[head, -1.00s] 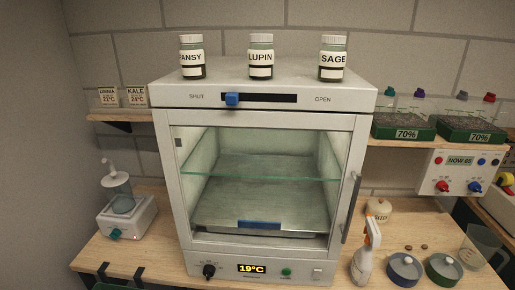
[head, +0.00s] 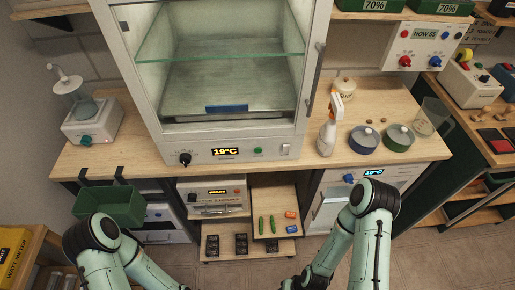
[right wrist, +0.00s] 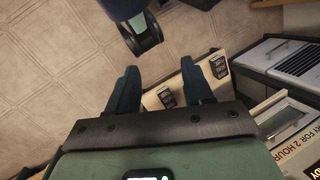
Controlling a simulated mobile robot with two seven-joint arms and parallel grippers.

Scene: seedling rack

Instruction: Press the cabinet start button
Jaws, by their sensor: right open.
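The cabinet (head: 228,129) stands on the wooden bench in the head view, with a glass front and a lit 19°C display (head: 226,152). On its lower front strip are a black knob (head: 185,159) at the left, a small green button (head: 258,151) right of the display and a pale switch (head: 285,149) at the right end. My right gripper (right wrist: 160,84) shows in the right wrist view, open and empty, pointing over the floor and a low shelf. Both my arms are low in the head view, well below the cabinet panel; my left gripper is out of the frame.
A green bin (head: 110,204) hangs at the bench front, left. Pulled-out shelves (head: 275,207) are below the cabinet. The bench strip before the panel is clear.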

